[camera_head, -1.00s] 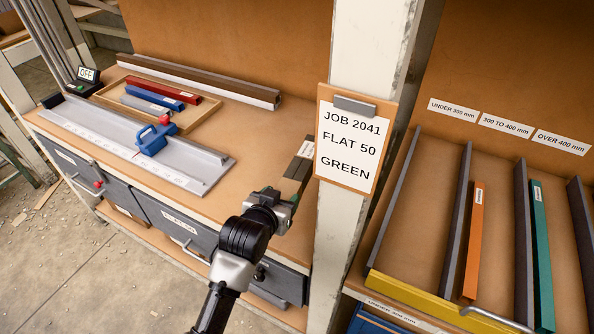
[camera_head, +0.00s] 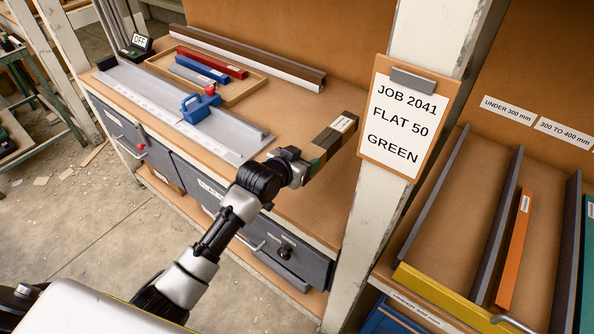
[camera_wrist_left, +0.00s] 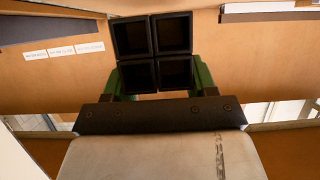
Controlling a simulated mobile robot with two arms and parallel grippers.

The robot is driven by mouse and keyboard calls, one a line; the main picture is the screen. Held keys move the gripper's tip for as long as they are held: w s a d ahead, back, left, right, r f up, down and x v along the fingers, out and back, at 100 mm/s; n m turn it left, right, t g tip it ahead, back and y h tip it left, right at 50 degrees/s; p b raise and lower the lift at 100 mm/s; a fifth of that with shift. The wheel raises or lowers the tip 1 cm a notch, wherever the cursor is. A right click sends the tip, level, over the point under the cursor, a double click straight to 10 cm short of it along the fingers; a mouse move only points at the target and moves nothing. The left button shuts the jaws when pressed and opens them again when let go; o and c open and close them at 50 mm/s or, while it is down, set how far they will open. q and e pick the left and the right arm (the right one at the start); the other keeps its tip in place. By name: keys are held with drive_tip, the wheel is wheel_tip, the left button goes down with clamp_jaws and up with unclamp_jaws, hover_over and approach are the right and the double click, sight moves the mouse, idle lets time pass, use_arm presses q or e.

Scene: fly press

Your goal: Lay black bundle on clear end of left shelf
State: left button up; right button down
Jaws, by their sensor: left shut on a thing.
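My left gripper (camera_head: 310,162) is shut on the black bundle (camera_head: 336,133), a dark block of tubes with a white label on top. I hold it above the right end of the left wooden bench top (camera_head: 300,207), close to the clipboard post. In the left wrist view the bundle (camera_wrist_left: 153,56) shows as square black tube ends stacked two by two between green fingers. Its far end is hidden there. I cannot tell which surface is the left shelf. My right gripper is not in view.
The bench carries a tray (camera_head: 237,100) of coloured bars, a long brown-and-white bar (camera_head: 250,62) and a grey measuring rail (camera_head: 150,105) with a blue clamp. A white post (camera_head: 425,40) with a clipboard (camera_head: 403,120) stands right of the bundle. A divided rack (camera_head: 440,210) lies beyond.

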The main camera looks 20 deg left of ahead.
use_arm(q)
drive_tip(key=shift+s+a+f, duration=0.3)
drive_tip(key=shift+a+f, duration=0.1)
drive_tip(key=shift+a, duration=0.35)
drive_tip(key=shift+f, duration=2.05)
drive_tip(key=o, duration=1.2)
drive_tip(key=shift+s+f, duration=0.1)
drive_tip(key=shift+f, duration=0.05)
